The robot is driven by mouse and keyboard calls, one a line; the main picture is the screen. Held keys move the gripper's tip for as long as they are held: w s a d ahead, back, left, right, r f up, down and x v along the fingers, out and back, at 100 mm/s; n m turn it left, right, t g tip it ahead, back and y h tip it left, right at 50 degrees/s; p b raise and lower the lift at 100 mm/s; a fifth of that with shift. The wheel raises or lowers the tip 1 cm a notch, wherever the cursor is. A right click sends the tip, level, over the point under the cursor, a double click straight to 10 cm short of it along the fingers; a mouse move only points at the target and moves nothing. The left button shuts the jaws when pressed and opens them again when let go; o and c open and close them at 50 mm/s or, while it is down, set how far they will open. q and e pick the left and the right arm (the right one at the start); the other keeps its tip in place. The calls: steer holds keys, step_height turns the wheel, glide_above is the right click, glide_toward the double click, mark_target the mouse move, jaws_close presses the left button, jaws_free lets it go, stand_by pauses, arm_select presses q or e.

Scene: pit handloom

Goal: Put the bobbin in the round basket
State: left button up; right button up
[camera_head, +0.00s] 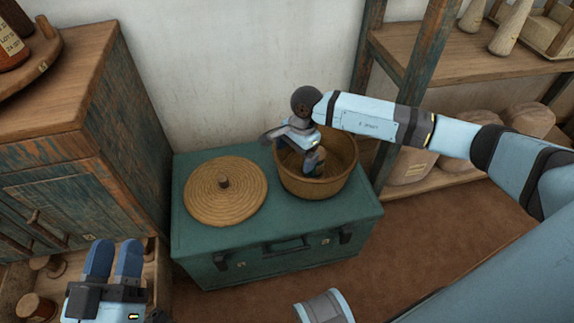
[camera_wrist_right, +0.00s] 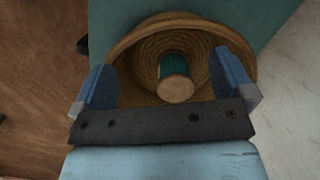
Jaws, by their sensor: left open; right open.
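The round basket (camera_head: 338,187) stands without its lid on a teal chest, and its coiled inside also shows in the right wrist view (camera_wrist_right: 140,45). The bobbin (camera_wrist_right: 174,78), green thread with a pale wooden end, is inside the basket in that view. In the head view only a small dark green bit of the bobbin (camera_head: 320,170) shows beside my right gripper. My right gripper (camera_head: 314,168) is open, pointing down into the basket, with the bobbin between its fingers and gaps on both sides.
The round woven lid (camera_head: 225,190) lies on the teal chest (camera_head: 270,262) left of the basket. A worn wooden cabinet (camera_head: 70,150) stands at the left. An open drawer (camera_head: 20,290) with spools is near my left gripper. Shelves (camera_head: 475,60) stand at the right.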

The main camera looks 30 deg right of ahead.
steer(key=s+a+r+m+g+y, duration=0.1)
steer(key=s+a+r+m+y, duration=0.2)
steer(key=s+a+y, duration=0.6)
steer(key=s+a+r+m+g+y, duration=0.1)
steer(key=s+a+r+m+y, duration=0.3)
steer(key=a, duration=0.9)
steer(key=s+a+r+m+t+y, duration=0.1)
steer(key=s+r+m+t+y, duration=0.25)
steer(key=r+m+t, duration=0.35)
steer(key=s+a+r+m+t+y, duration=0.2)
steer(key=r+m+y, duration=0.25)
steer(key=m, duration=0.55)
steer(key=s+d+m+t+h, duration=0.1)
steer(key=d+m+t+h, duration=0.3)
steer(key=m, duration=1.1)
steer(key=s+d+r+m+t+h, duration=0.1)
steer(key=d+m+t+h, duration=0.4)
steer(key=m, duration=1)
steer(key=t+h, duration=0.2)
steer(key=h, duration=0.2)
steer(key=shift+r+h, duration=0.15)
steer(key=shift+h, duration=0.25)
steer(key=shift+s, duration=0.1)
